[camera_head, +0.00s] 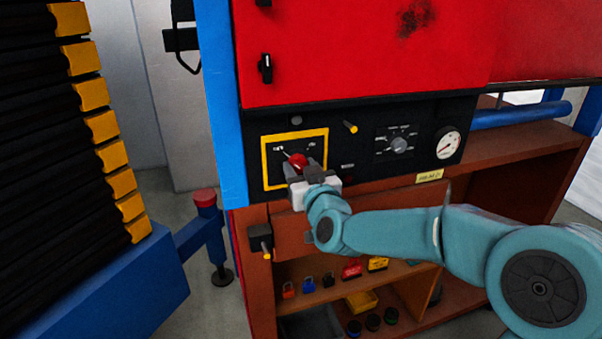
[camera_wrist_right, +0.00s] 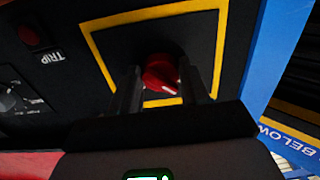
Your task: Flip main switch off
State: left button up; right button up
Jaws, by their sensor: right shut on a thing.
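The main switch is a red rotary knob (camera_head: 298,160) inside a yellow square outline (camera_head: 265,160) on the black control panel. My right gripper (camera_head: 304,170) is at the knob, its fingers shut on it from below. In the right wrist view the red knob (camera_wrist_right: 160,74) sits between the two dark fingers (camera_wrist_right: 166,88), and a pale mark shows on its lower part. The gripper hides part of the knob and the lettering around it in the head view. My left gripper is not in view.
The panel also has a selector dial (camera_head: 399,144), a round gauge (camera_head: 447,145) and a yellow-tipped lever (camera_head: 351,127). A red cabinet door (camera_head: 350,50) is above. A shelf below holds padlocks (camera_head: 308,284) and a yellow tray (camera_head: 362,302). A blue post (camera_head: 222,110) stands at left.

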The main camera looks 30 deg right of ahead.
jog(key=o, duration=1.1)
jog(key=shift+c, duration=0.2)
jog(key=shift+s, duration=0.25)
jog(key=b+v, duration=0.2)
jog(key=v, duration=1.4)
jog(key=shift+a, duration=0.15)
